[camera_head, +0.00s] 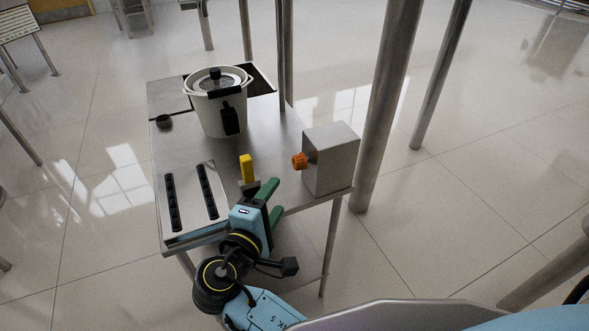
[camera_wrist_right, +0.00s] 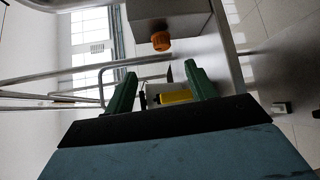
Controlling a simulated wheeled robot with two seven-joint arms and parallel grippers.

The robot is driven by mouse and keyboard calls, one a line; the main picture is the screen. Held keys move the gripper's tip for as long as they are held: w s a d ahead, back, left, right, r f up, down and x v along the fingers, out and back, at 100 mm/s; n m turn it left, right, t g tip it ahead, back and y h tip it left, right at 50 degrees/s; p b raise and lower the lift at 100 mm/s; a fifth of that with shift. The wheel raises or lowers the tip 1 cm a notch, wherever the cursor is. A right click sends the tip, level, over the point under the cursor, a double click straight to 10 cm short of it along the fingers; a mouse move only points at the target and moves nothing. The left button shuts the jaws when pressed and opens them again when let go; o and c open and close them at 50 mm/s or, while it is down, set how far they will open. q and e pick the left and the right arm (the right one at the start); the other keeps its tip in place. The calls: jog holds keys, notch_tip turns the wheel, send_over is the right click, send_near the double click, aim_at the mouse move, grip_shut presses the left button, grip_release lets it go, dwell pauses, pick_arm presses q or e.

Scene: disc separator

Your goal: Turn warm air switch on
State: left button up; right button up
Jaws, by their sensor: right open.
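No switch is labelled as the warm air switch. A grey metal box (camera_head: 331,160) stands at the right edge of the metal table (camera_head: 262,130), with an orange knob (camera_head: 299,161) on its left face. The knob also shows in the right wrist view (camera_wrist_right: 161,41), beyond the fingertips. A yellow upright piece (camera_head: 247,168) on a dark base is beside my right gripper (camera_head: 274,200); it shows low between the fingers in the right wrist view (camera_wrist_right: 176,97). The right gripper is open, its green fingers apart near the table's front edge, short of the knob. My left gripper is not in view.
A white lidded pot (camera_head: 215,108) stands at the back of the table. A small dark round knob (camera_head: 164,121) is left of it. A metal panel with two black slotted strips (camera_head: 190,199) is at the front left. A thick metal post (camera_head: 388,100) rises behind the box.

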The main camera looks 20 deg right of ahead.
aim_at(296, 167)
jog(key=b+x, duration=0.1)
jog(key=x, duration=1.2)
jog(key=shift+w+d+f, duration=0.15)
jog(key=shift+w, duration=0.15)
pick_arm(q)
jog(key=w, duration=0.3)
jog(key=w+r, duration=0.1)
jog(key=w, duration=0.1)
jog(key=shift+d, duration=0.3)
pick_arm(e)
jog(key=c, duration=1)
pick_arm(q)
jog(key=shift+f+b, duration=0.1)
jog(key=shift+b, duration=0.25)
